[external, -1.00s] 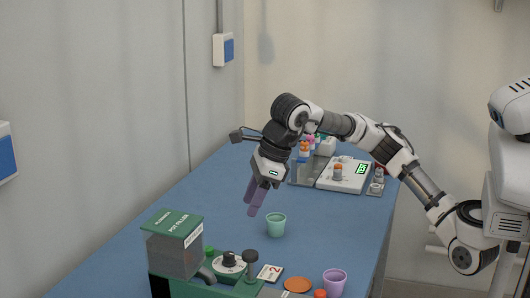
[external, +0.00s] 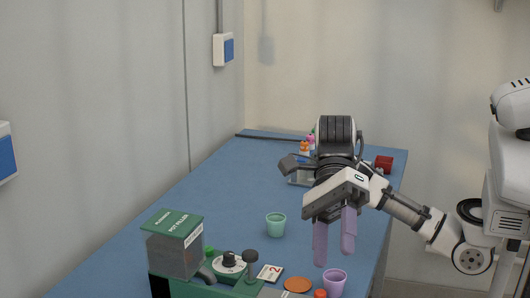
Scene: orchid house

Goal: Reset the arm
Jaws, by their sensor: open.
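My gripper (external: 334,240) is open, with two purple fingers pointing down and nothing between them. It hangs over the right part of the blue bench, above and behind the purple pot in the picture. My arm is folded back toward my body on the right and hides part of the equipment at the far end of the bench.
A mint green pot (external: 276,225) stands on the blue bench (external: 190,195). A purple pot (external: 334,282) stands near the front. The green pot filler (external: 174,243), an orange disc (external: 297,285) and a card marked 2 (external: 270,272) are at the front. A red item (external: 384,163) sits at the far right. The bench's left-middle is clear.

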